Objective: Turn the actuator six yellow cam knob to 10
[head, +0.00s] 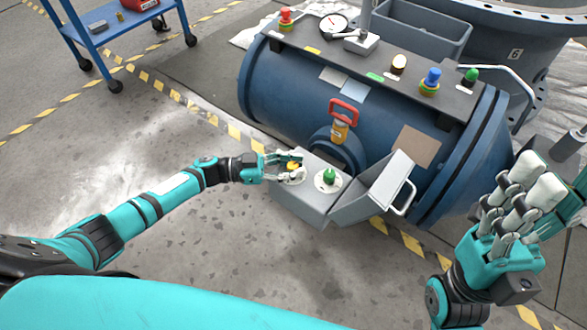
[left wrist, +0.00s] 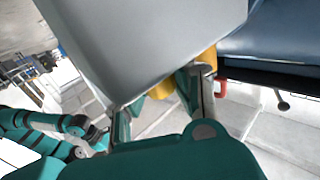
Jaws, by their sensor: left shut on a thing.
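The yellow cam knob (head: 293,166) sits on a round white dial on the left part of a grey box (head: 303,199) in front of the blue drum. My left gripper (head: 291,168) is shut on this knob, and its fingers hide much of the knob and dial. In the left wrist view the yellow knob (left wrist: 161,89) shows between the fingertips, beside the large grey box. The dial's numbers are too small to read. My right gripper (head: 515,195) is at the right, apart from the box, with its fingers extended and empty.
A green knob (head: 329,176) stands just right of the yellow one. A raised grey lid (head: 385,185) with a handle is beside it. A red-handled yellow valve (head: 341,120) is behind. The blue drum (head: 290,85) fills the back.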

